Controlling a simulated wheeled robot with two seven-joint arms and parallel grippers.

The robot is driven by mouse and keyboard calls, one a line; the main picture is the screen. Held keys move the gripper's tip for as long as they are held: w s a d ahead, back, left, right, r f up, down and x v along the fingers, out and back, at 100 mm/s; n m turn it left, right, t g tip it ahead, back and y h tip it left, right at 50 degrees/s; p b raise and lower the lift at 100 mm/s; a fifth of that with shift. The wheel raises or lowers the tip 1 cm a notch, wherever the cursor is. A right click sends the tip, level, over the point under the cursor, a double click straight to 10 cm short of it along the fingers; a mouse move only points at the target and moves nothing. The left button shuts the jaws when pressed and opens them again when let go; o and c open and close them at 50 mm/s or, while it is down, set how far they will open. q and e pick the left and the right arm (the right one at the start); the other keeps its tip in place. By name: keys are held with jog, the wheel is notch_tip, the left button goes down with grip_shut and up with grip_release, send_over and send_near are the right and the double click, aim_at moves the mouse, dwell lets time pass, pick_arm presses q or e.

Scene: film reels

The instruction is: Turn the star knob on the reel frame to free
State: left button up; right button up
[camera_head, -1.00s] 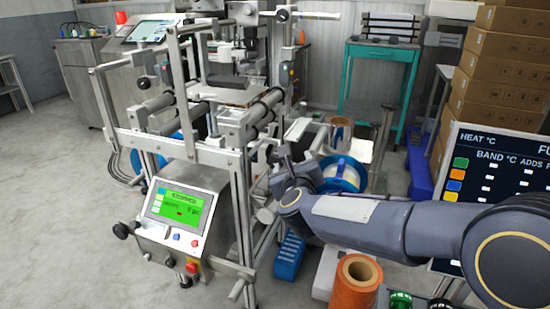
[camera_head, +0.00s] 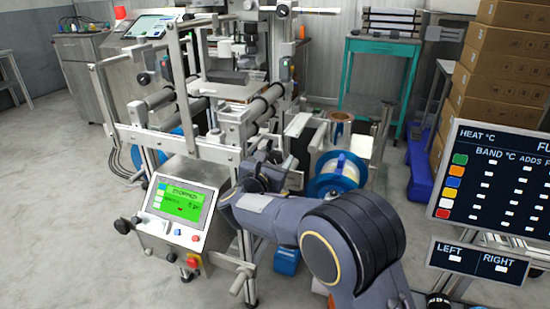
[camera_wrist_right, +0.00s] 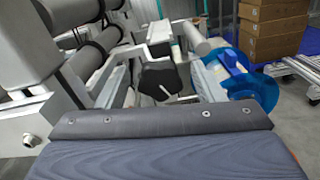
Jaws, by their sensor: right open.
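The star knob (camera_wrist_right: 160,78) is a dark lobed knob with a white line on its face, in the middle of the right wrist view. The metal reel frame (camera_head: 190,150) stands left of centre in the head view. My right gripper (camera_wrist_right: 158,88) is open, with a pale finger on each side of the knob; whether they touch it I cannot tell. In the head view my right gripper (camera_head: 268,160) is at the frame's right side, and I cannot make out the knob there. My left gripper is not in view.
A blue-flanged reel (camera_head: 338,172) is close on the right of the gripper; it also shows in the wrist view (camera_wrist_right: 258,92). A control box (camera_head: 182,210) with a green screen reading STOPPED is on the frame's front. Boxes (camera_head: 500,70) and a dark display panel (camera_head: 490,180) stand right.

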jog(key=shift+w+d, duration=0.15)
jog(key=shift+w, duration=0.25)
jog(key=c, duration=1)
jog(key=shift+f+n+b, duration=0.15)
jog(key=shift+n+b, duration=0.25)
jog(key=shift+n, duration=0.6)
jog(key=shift+n+b, duration=0.4)
jog(key=shift+n, duration=0.8)
